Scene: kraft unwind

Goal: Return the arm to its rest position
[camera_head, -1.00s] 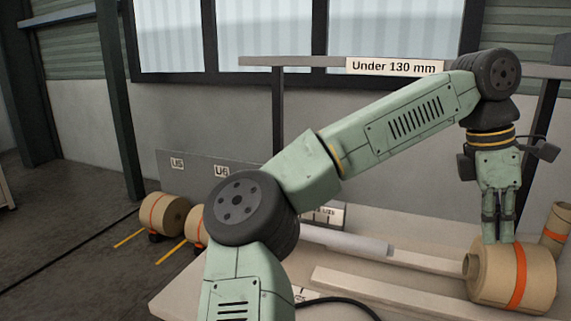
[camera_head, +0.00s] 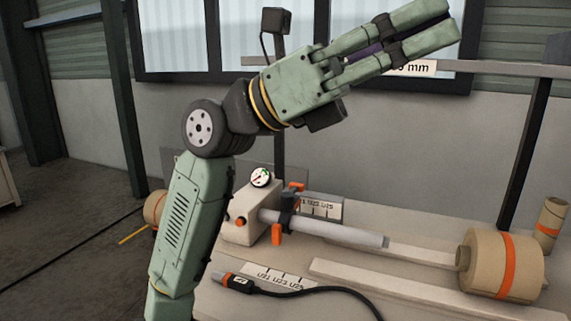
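My arm is folded up at the left of the workbench, with its pale green links rising from the bottom. My gripper (camera_head: 446,23) is raised high in front of the window, pointing up and to the right. Its two fingers run nearly parallel with a gap between them, and I see nothing held at the tips. The gripper is well clear of the bench and of the kraft roll (camera_head: 491,262). My arm hides part of the wall and the floor at the left.
On the bench (camera_head: 420,231) stand a machine with a shaft (camera_head: 330,231), a gauge (camera_head: 261,177) and a cable (camera_head: 330,291). A smaller roll (camera_head: 551,218) stands at the far right. The sign (camera_head: 425,69) on the rail is partly hidden by my gripper.

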